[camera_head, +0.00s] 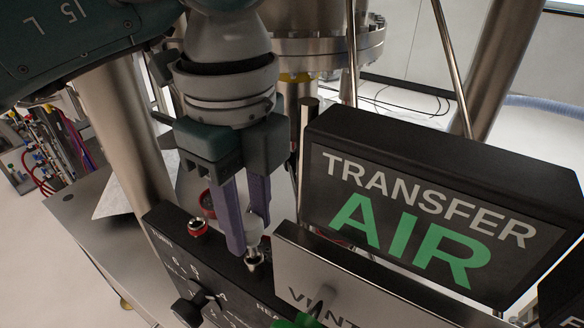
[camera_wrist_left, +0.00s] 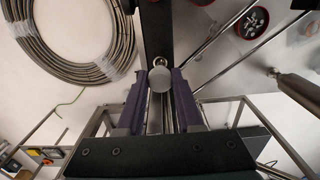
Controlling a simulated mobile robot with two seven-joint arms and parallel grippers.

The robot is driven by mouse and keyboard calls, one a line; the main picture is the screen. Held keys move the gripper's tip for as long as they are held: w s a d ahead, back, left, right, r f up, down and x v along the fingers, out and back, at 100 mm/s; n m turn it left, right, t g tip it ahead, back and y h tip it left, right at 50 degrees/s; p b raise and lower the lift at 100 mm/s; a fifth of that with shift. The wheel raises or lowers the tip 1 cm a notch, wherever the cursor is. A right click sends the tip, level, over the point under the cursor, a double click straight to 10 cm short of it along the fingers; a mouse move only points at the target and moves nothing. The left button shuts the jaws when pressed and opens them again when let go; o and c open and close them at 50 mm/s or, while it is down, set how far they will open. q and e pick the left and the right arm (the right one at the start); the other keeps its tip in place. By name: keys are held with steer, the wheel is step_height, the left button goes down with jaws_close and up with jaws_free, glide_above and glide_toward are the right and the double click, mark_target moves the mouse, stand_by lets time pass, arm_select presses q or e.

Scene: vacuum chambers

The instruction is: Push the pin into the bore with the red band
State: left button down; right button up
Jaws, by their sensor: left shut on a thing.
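My left gripper (camera_head: 246,245) comes down from above, with its purple fingers shut on the pin (camera_head: 256,232). The pin's pale round head shows between the fingers in the left wrist view (camera_wrist_left: 161,79). The bore with the red band (camera_head: 198,228) is on top of the black panel box, to the left of the fingers. A plain metal collar (camera_head: 254,261) is right below the pin; I cannot tell whether the pin's lower end is inside it or just above it. My right gripper is not in view.
The black panel box (camera_head: 178,258) has a black knob (camera_head: 187,311) on its front. A TRANSFER AIR sign (camera_head: 430,205) and a VENT plate (camera_head: 345,292) stand close to the right of the fingers. Metal columns rise behind. A coiled hose (camera_wrist_left: 75,62) shows in the wrist view.

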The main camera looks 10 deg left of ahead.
arm_select(q)
steer(key=shift+r+p, duration=1.2)
steer(key=shift+r, duration=0.25)
steer(key=w+a+r+m, duration=0.2)
steer(key=a+m, duration=0.4)
steer(key=a, duration=0.3)
steer(key=shift+w+r, duration=0.35)
steer(key=shift+w, duration=0.25)
steer(key=shift+p, duration=0.3)
step_height(320, 180, down, 5)
steer(key=b, duration=0.3)
steer(key=shift+b, duration=0.3)
